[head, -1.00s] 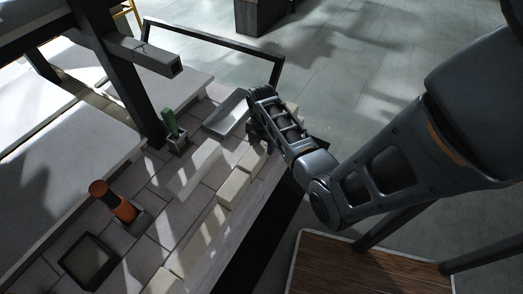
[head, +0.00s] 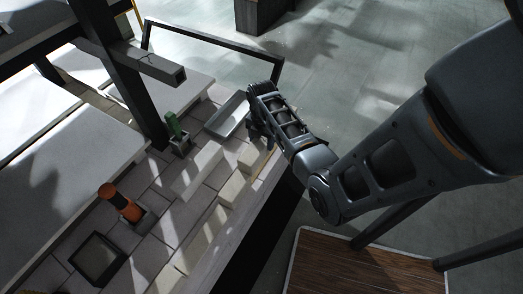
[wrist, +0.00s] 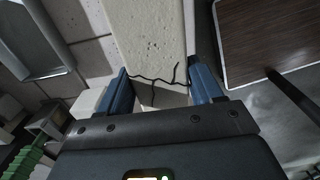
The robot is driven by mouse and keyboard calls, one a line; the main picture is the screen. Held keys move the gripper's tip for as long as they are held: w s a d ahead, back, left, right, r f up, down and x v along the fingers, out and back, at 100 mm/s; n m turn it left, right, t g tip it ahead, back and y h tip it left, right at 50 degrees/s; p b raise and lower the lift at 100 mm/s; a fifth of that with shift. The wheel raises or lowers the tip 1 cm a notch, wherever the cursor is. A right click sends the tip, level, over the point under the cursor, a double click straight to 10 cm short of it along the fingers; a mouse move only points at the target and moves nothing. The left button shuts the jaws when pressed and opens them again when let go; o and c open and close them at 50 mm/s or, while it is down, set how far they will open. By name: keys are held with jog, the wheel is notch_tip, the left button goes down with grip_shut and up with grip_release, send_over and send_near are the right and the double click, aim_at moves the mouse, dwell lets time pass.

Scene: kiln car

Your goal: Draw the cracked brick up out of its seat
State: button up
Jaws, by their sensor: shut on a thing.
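The cracked brick (wrist: 148,35) is a pale, pitted block in the wrist view. Dark cracks run across its near end and over the edge. My gripper (wrist: 157,70) has a blue finger on each side of that end and is shut on it. In the head view my gripper (head: 258,128) is at the outer edge of the kiln car, and it and the arm mostly hide the brick. I cannot tell how far the brick stands out of its seat. Other pale bricks (head: 232,188) lie in a row along the car's edge.
A grey metal tray (head: 230,116) lies beside my gripper. A green object (head: 174,126) and an orange-and-black one (head: 120,202) stand in holders. A dark-rimmed square box (head: 97,259) is at the lower left. A brown wooden board (head: 365,268) is right of the car.

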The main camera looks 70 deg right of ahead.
jog(key=shift+r+p, duration=1.1)
jog(key=shift+r, duration=2)
